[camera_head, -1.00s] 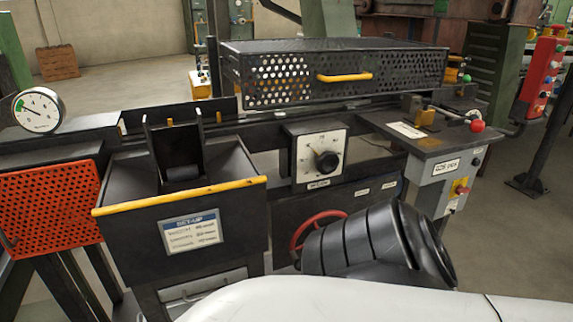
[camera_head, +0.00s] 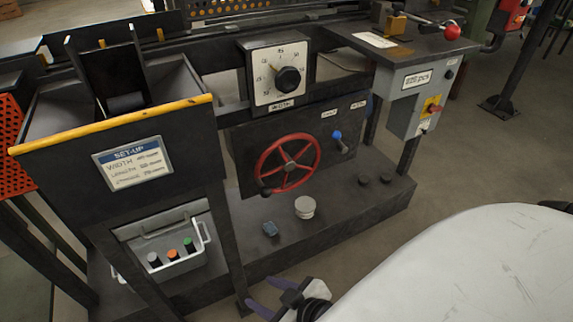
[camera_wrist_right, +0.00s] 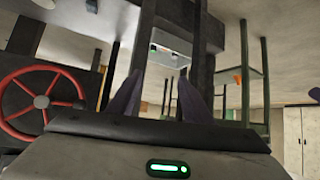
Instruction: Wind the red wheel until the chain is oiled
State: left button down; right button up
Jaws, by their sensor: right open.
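The red wheel (camera_head: 288,164) is a spoked handwheel on the dark front panel of the machine, below the dial. A small dark knob sits at its lower left rim. It also shows at the left of the right wrist view (camera_wrist_right: 42,102). My right gripper (camera_head: 265,292) is low at the bottom of the head view, below and apart from the wheel. In the right wrist view its two purple fingers (camera_wrist_right: 158,98) stand apart with nothing between them. No chain can be made out. My left gripper is not in view.
A dial (camera_head: 280,75) is above the wheel and a blue-knobbed lever (camera_head: 339,140) is right of it. A pale round cap (camera_head: 305,207) stands on the base ledge.

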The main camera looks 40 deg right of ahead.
jog(key=w+d+t+h+b, duration=0.3)
jog(key=w+d+t+b, duration=0.1)
jog(key=w+d+b, duration=0.5)
jog(key=m+t+h+b, duration=0.2)
jog(key=t+h+b, duration=0.1)
jog(key=b, duration=0.5)
send_near(262, 185)
jog(key=shift+w+d+f, duration=0.15)
jog(key=shift+d+f, duration=0.05)
jog(key=shift+f, duration=0.15)
jog(key=b+x, duration=0.2)
jog(key=x, duration=0.6)
jog(key=shift+w+a, duration=0.1)
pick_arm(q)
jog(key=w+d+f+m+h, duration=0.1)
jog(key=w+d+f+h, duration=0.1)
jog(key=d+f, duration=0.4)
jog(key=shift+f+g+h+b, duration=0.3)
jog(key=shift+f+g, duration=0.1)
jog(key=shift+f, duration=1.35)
pick_arm(e)
jog(key=shift+w, duration=0.7)
grip_shut()
